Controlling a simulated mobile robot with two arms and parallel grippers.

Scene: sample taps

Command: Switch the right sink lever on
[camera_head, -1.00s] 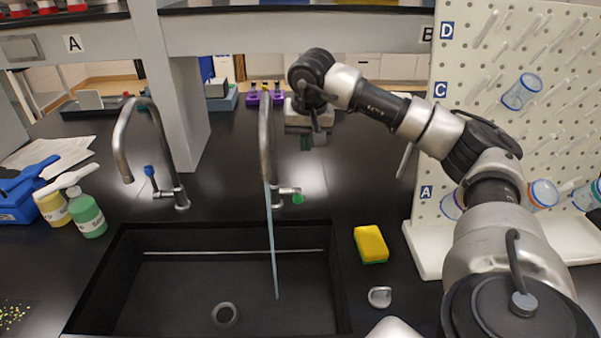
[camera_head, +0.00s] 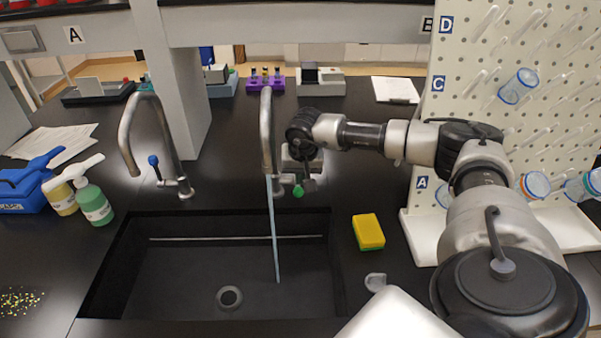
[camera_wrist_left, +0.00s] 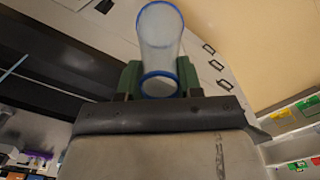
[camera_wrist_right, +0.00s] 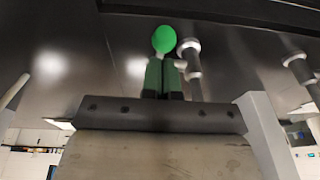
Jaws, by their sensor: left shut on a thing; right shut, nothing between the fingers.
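The right faucet (camera_head: 266,130) has a side lever with a green knob (camera_head: 298,191). A pale blue stream (camera_head: 273,235) runs from its spout into the sink (camera_head: 170,278). My right gripper is shut and empty right by the lever. In the right wrist view its green fingers (camera_wrist_right: 163,78) point at the green knob, which is just at or beyond their tips; I cannot tell whether they touch. My left gripper (camera_wrist_left: 158,78), outside the head view, is shut on a clear cup with a blue rim (camera_wrist_left: 160,30).
The left faucet (camera_head: 150,140) has a blue-knobbed lever (camera_head: 154,162). A yellow sponge (camera_head: 368,231) lies right of the sink. A pegboard (camera_head: 470,80) with tubes stands at right, and two pump bottles (camera_head: 92,203) at left.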

